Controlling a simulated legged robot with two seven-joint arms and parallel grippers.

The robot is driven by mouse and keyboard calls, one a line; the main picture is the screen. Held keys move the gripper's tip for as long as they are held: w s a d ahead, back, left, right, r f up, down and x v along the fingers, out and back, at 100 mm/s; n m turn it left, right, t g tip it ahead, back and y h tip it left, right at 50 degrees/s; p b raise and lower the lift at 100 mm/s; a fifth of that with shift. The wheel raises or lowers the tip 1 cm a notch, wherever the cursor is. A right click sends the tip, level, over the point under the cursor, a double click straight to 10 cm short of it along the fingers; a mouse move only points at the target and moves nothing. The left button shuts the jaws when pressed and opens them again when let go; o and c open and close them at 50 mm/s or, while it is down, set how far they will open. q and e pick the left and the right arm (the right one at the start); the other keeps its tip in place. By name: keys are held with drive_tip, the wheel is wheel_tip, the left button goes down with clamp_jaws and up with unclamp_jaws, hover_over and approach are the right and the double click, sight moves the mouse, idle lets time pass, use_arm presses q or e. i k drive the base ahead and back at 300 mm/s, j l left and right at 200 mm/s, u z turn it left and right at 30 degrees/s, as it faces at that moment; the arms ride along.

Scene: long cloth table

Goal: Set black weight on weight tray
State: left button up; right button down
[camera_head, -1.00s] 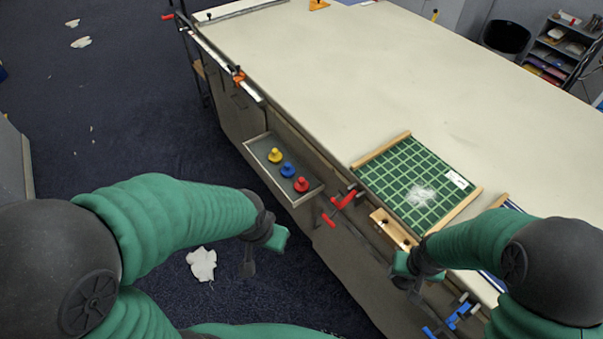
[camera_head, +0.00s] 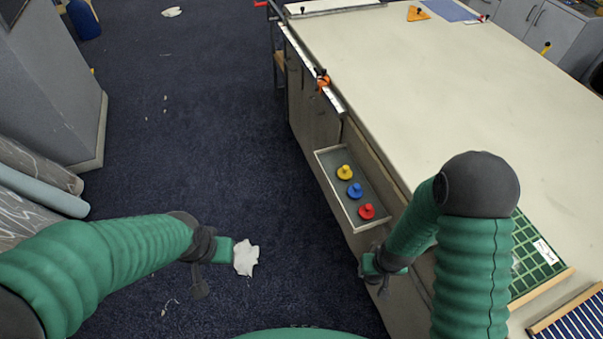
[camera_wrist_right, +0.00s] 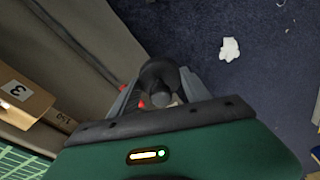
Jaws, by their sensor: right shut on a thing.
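The weight tray (camera_head: 329,164) is a shallow grey tray with a pale rim on the table's near side. A yellow weight (camera_head: 344,173), a blue weight (camera_head: 355,190) and a red weight (camera_head: 367,211) stand in a row in it. My right gripper (camera_head: 377,283) is below the tray's red end in the head view, apart from it. In the right wrist view, my right gripper (camera_wrist_right: 158,95) is shut on the black weight (camera_wrist_right: 158,78), a rounded dark knob between the fingers. In the head view the weight is not clearly distinguishable. My left gripper (camera_head: 200,287) hangs over the floor; its finger opening is unclear.
The long table (camera_head: 430,90) has a green gridded board (camera_head: 530,265) at right. An orange clamp (camera_head: 322,80) sits on the table edge beyond the tray. White scrap (camera_head: 246,258) lies on the floor.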

sight(335, 160)
drive_tip(key=i+j+u, duration=0.15)
drive_tip(key=i+u, duration=0.6)
drive_tip(key=i, duration=0.6)
drive_tip(key=i+j+z, duration=0.1)
drive_tip(key=i, duration=0.4)
drive_tip(key=i+z, duration=0.1)
drive_tip(key=z, duration=0.3)
drive_tip(key=i+j+z, duration=0.1)
drive_tip(key=z, duration=0.35)
drive_tip(key=i+j+z, duration=0.1)
drive_tip(key=z, duration=0.3)
drive_tip(key=j, duration=0.1)
